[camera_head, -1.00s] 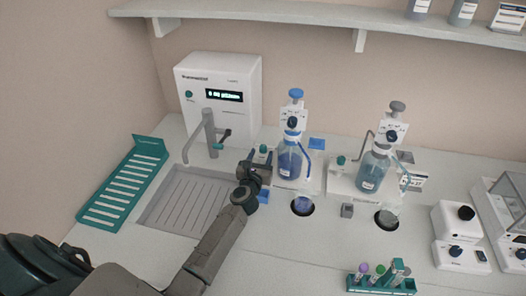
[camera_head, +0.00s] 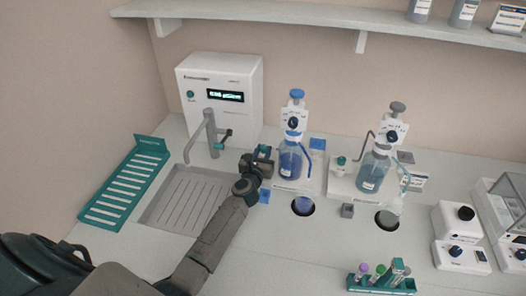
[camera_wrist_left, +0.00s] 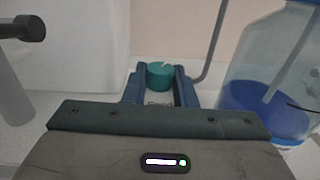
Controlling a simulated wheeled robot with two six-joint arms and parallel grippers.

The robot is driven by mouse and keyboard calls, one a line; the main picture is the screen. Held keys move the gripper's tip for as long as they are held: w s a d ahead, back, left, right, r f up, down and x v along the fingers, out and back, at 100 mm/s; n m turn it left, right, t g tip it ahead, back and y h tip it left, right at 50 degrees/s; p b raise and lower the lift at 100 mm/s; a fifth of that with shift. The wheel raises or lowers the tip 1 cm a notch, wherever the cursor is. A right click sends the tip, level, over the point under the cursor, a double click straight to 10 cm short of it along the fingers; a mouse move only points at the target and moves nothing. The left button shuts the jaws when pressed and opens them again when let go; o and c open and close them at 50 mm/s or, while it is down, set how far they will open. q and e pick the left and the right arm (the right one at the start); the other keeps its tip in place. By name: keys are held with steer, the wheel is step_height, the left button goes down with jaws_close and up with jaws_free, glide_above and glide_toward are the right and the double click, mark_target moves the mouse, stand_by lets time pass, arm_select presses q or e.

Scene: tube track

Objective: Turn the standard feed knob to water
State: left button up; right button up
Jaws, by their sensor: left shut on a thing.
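A teal knob (camera_wrist_left: 159,76) with a pale mark on its top sits between the fingers of my left gripper (camera_wrist_left: 160,90) in the left wrist view. The fingers are shut on its sides. In the head view my left gripper (camera_head: 262,158) is just left of the blue-capped bottle (camera_head: 290,160), and it mostly hides this knob. The bottle's blue liquid (camera_wrist_left: 262,105) shows at the right in the wrist view. A second teal knob (camera_head: 341,160) stands at the grey-capped bottle (camera_head: 373,170). The knob's label is not readable. My right gripper is not in view.
A curved metal tap (camera_head: 211,135) stands over the drain tray (camera_head: 185,198), left of my gripper. A white box with a display (camera_head: 220,95) is behind. Two round openings hold beakers in front of the bottles. A tube rack (camera_head: 382,284) stands at the front.

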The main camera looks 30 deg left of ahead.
arm_select(q)
steer(key=shift+a+r+m+h+p, duration=0.1)
steer(key=shift+m+h+p, duration=0.3)
steer(key=shift+h, duration=0.15)
steer(key=shift+a+r+m+h+p, duration=0.1)
steer(key=shift+m+h+p, duration=0.15)
steer(key=shift+m+h, duration=0.25)
steer(key=shift+f+m+h, duration=0.15)
steer(key=shift+m+h, duration=0.15)
steer(key=shift+h, duration=0.55)
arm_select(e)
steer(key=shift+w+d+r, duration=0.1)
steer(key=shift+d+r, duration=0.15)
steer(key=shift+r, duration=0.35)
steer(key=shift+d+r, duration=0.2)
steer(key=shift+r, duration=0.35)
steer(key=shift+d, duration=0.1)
arm_select(q)
steer(key=o, duration=1)
steer(key=shift+f, duration=0.1)
